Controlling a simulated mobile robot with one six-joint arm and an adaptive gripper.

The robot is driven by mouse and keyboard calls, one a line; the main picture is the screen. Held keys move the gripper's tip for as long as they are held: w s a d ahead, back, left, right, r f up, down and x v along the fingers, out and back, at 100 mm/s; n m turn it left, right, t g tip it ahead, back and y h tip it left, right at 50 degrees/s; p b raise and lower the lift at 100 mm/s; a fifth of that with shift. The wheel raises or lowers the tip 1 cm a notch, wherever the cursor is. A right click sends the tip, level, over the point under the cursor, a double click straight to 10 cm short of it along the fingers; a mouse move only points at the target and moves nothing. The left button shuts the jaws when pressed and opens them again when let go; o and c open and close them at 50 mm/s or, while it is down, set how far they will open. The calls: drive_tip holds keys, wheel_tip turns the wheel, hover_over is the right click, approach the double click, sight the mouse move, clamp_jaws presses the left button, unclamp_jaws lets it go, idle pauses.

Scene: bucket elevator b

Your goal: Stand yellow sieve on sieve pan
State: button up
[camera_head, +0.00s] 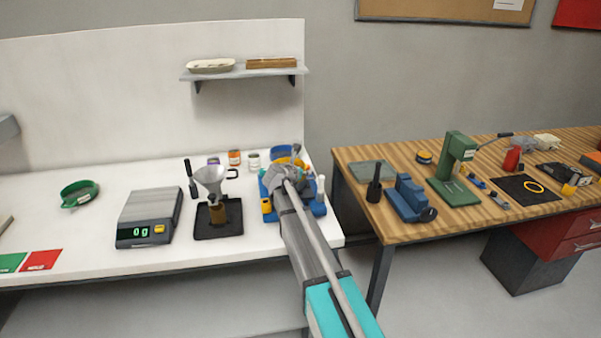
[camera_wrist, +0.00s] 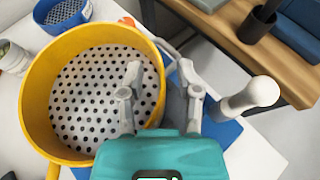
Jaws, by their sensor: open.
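The yellow sieve (camera_wrist: 38,92), round with a dotted floor, fills the left half of the wrist view. My gripper (camera_wrist: 161,80) is open astride the sieve's right wall, one finger inside and the other outside. In the head view my gripper (camera_head: 286,178) is over the right end of the white bench and hides most of the sieve. A blue holder (camera_wrist: 222,132) shows under and right of the sieve. A blue round vessel with a dotted floor (camera_wrist: 64,12) is behind it. A green round vessel (camera_head: 80,193) lies far left; I cannot tell which is the sieve pan.
A white bottle (camera_wrist: 248,97) stands close right of my gripper. A funnel stand (camera_head: 217,212) and a scale (camera_head: 149,218) are left of it on the bench. The wooden table (camera_head: 385,225) lies across a gap to the right. The bench is clear between scale and green vessel.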

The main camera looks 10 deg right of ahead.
drive_tip(key=shift+r, duration=0.15)
drive_tip(key=shift+r+p, duration=0.45)
drive_tip(key=shift+p, duration=0.1)
drive_tip(key=shift+s+a+r, duration=0.15)
drive_tip(key=shift+s+r, duration=0.05)
drive_tip(key=p+v, duration=0.4)
drive_tip(key=v, duration=0.7)
drive_tip(key=shift+s+p, duration=0.2)
drive_tip(key=shift+p, duration=0.1)
drive_tip(key=shift+a, duration=0.15)
drive_tip(key=s+d+f+m+g+y, duration=0.1)
drive_tip(key=s+d+f+m+g, duration=0.25)
drive_tip(key=s+m, duration=0.35)
drive_tip(key=s+d+f+m+g+y, duration=0.1)
drive_tip(key=s+d+f+m+g, duration=0.2)
drive_tip(key=s+m, duration=0.35)
drive_tip(key=s+a+f+m+g+y, duration=0.1)
drive_tip(key=s+f+m+g+y, duration=0.1)
drive_tip(key=s+m, duration=0.5)
drive_tip(key=s+a+f+m+g+y, duration=0.1)
drive_tip(key=s+f+m+y, duration=0.2)
drive_tip(key=s+m, duration=0.4)
drive_tip(key=s+y, duration=0.1)
drive_tip(key=s, duration=0.3)
drive_tip(key=shift+s+a+g+y, duration=0.15)
drive_tip(key=shift+a+g+y, duration=0.05)
drive_tip(key=shift+g+y, duration=0.2)
